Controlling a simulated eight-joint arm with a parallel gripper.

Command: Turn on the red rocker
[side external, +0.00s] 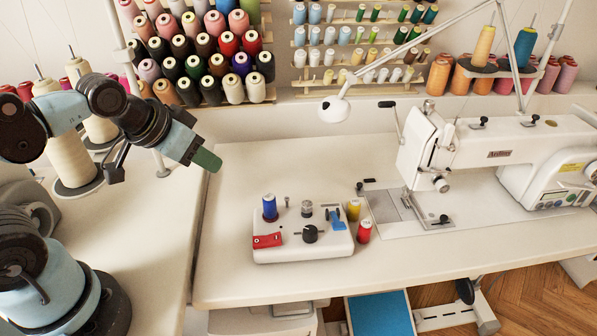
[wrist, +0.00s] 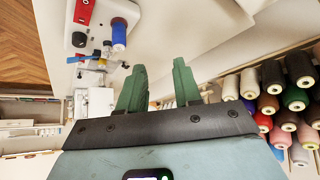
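The red rocker (side external: 267,240) is set in the front left corner of a white control box (side external: 320,253) on the sewing table.
The box also carries a blue spool (side external: 269,208), a black knob (side external: 310,233) and a blue switch (side external: 337,222). A sewing machine (side external: 500,150) stands further right. The table left of the box is clear.

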